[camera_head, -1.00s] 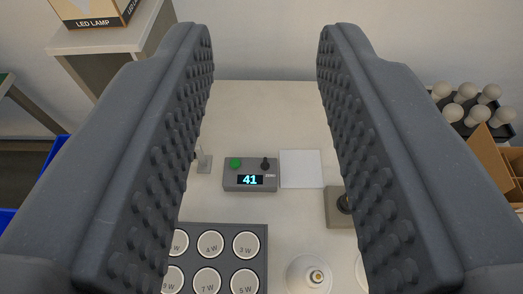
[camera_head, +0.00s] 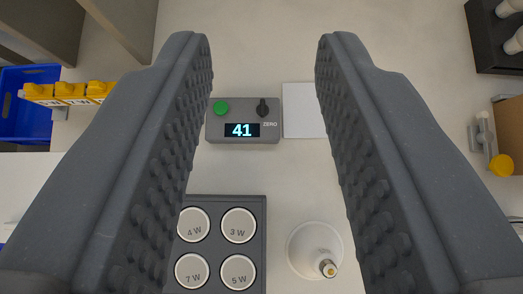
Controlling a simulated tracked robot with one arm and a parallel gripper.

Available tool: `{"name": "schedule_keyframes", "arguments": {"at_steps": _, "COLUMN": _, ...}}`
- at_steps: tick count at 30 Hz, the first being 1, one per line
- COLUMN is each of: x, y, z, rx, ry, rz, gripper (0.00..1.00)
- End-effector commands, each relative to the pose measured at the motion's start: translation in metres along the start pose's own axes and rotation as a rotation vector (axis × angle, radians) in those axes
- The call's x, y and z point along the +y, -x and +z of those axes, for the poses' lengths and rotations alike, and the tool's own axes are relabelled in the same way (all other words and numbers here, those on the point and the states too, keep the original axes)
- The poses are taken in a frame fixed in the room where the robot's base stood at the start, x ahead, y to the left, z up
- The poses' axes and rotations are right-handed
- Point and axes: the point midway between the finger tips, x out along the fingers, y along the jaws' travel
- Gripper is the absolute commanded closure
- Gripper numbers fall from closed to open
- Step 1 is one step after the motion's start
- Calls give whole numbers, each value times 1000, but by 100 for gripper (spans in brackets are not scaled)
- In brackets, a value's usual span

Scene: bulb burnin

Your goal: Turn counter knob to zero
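The counter (camera_head: 243,119) is a small grey box on the white table, ahead of my gripper and between its fingers in the picture. Its blue display (camera_head: 242,130) reads 41. A green button (camera_head: 221,107) is on its left and the black knob (camera_head: 262,107) on its right, beside the word ZERO. The knob's narrow grip points up in the picture. My gripper (camera_head: 264,45) is wide open and empty, above the table and apart from the counter.
A white square pad (camera_head: 304,110) lies right of the counter. Yellow labelled pieces (camera_head: 69,92) and a blue bin (camera_head: 17,119) are left; a black rack (camera_head: 489,53) is right.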

Motion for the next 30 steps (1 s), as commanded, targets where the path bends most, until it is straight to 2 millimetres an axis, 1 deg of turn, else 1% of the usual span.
{"name": "schedule_keyframes", "arguments": {"at_steps": 1, "x": 0, "y": -24, "z": 12, "rx": -58, "ry": 0, "rz": 0, "gripper": 69}}
{"name": "schedule_keyframes", "arguments": {"at_steps": 2, "x": 0, "y": -36, "z": 19, "rx": -88, "ry": 0, "rz": 0, "gripper": 69}}
{"name": "schedule_keyframes", "arguments": {"at_steps": 3, "x": -1, "y": -54, "z": 30, "rx": -130, "ry": 0, "rz": 0, "gripper": 69}}
{"name": "schedule_keyframes", "arguments": {"at_steps": 5, "x": -1, "y": -77, "z": 47, "rx": -189, "ry": 0, "rz": 0, "gripper": 69}}
{"name": "schedule_keyframes", "arguments": {"at_steps": 6, "x": -1, "y": -93, "z": 60, "rx": -231, "ry": 0, "rz": 0, "gripper": 69}}
{"name": "schedule_keyframes", "arguments": {"at_steps": 8, "x": -1, "y": -114, "z": 78, "rx": -289, "ry": 0, "rz": 1, "gripper": 69}}
{"name": "schedule_keyframes", "arguments": {"at_steps": 9, "x": -1, "y": -128, "z": 91, "rx": -327, "ry": 0, "rz": 1, "gripper": 69}}
{"name": "schedule_keyframes", "arguments": {"at_steps": 12, "x": -1, "y": -154, "z": 121, "rx": -413, "ry": 0, "rz": 2, "gripper": 69}}
{"name": "schedule_keyframes", "arguments": {"at_steps": 15, "x": -1, "y": -174, "z": 146, "rx": -481, "ry": 1, "rz": 4, "gripper": 69}}
{"name": "schedule_keyframes", "arguments": {"at_steps": 19, "x": -1, "y": -188, "z": 167, "rx": -534, "ry": 1, "rz": 5, "gripper": 69}}
{"name": "schedule_keyframes", "arguments": {"at_steps": 22, "x": -1, "y": -193, "z": 175, "rx": -553, "ry": 1, "rz": 6, "gripper": 69}}
{"name": "schedule_keyframes", "arguments": {"at_steps": 26, "x": -1, "y": -198, "z": 179, "rx": -556, "ry": 1, "rz": 6, "gripper": 69}}
{"name": "schedule_keyframes", "arguments": {"at_steps": 30, "x": -1, "y": -208, "z": 184, "rx": -554, "ry": 1, "rz": 6, "gripper": 69}}
